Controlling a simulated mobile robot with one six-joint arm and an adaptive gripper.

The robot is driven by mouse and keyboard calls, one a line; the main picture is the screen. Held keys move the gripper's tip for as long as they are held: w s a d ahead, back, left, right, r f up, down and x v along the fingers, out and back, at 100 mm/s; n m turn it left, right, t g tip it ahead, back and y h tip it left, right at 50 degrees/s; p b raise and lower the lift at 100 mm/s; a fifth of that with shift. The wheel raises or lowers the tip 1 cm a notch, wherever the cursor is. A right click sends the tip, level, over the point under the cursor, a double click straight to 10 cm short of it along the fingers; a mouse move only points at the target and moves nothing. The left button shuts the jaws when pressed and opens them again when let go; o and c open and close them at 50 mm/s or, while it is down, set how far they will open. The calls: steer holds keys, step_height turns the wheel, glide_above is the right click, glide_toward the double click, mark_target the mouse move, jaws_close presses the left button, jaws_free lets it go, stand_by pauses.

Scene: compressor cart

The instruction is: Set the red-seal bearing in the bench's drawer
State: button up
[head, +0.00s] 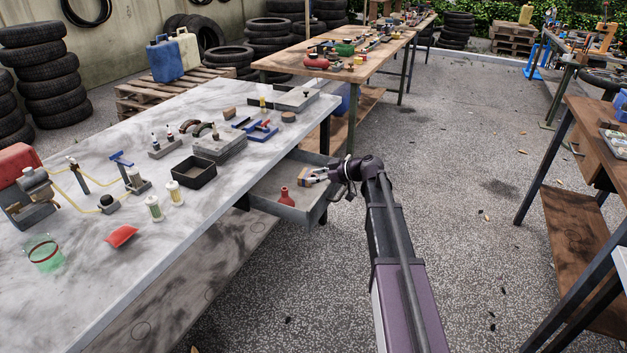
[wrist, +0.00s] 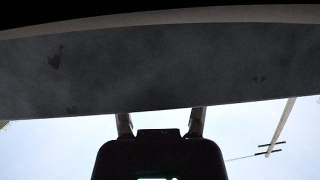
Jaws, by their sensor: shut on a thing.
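The bench's drawer (head: 265,190) stands pulled out under the right end of the pale marbled bench (head: 95,150). A red bottle-shaped thing (head: 286,196) is in it. My gripper (head: 306,177) is at the open drawer, with its fingers reaching left over the drawer's far part. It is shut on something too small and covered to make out. In the wrist view, my two fingers (wrist: 160,120) meet the edge of a wide dark slab, and what lies between their tips is hidden. I cannot make out the red-seal bearing for certain in either view.
On the bench near the drawer are a black open tray (head: 194,171), a grey block (head: 219,148), a blue-and-red fixture (head: 256,129) and a shallow grey tray (head: 292,98). A wooden table (head: 365,62) stands behind. The speckled floor (head: 460,240) to the right is mostly clear.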

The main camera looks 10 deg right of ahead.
steer(key=shift+f+b, duration=0.55)
steer(key=shift+b, duration=0.05)
stand_by(0.3)
steer(key=o, duration=1.2)
steer(key=shift+r, duration=0.1)
steer(key=shift+r+p, duration=0.7)
steer(key=shift+p, duration=0.15)
steer(key=p+v, duration=0.4)
steer(key=v, duration=0.7)
steer(key=shift+s+d, duration=0.15)
steer(key=shift+d, duration=0.25)
steer(key=shift+s, duration=0.1)
